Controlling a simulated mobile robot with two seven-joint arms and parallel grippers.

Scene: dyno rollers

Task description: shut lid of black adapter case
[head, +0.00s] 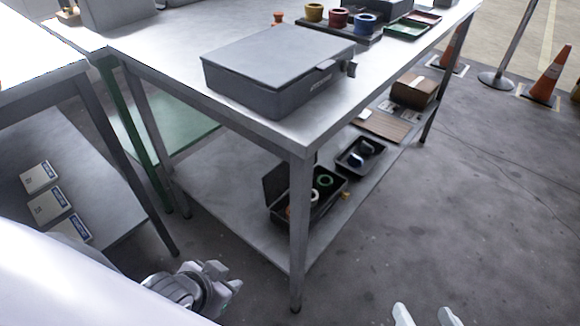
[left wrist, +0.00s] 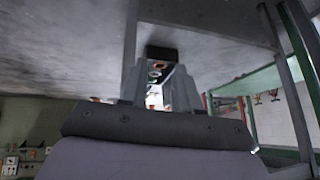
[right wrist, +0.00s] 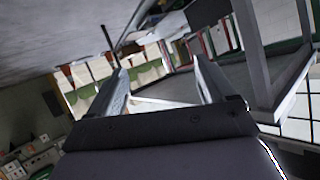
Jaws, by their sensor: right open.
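The black adapter case (head: 316,199) sits on the lower shelf of the grey table, near its front leg. Its lid (head: 275,182) stands raised at the left side, and ring-shaped parts, one green, show inside. The table leg hides some of the case. My left gripper (head: 228,277) is below and left of the case in the head view, apart from it. In the left wrist view its fingers (left wrist: 157,92) have a narrow gap with nothing held. My right gripper (head: 425,316) is low at the right, open and empty, away from the case; its spread fingers (right wrist: 160,88) show in its wrist view.
A closed grey case (head: 278,65) lies on the tabletop above. A small black tray (head: 361,158), a brown slatted board (head: 384,125) and a cardboard box (head: 413,91) share the shelf. The table leg (head: 300,230) stands before the case.

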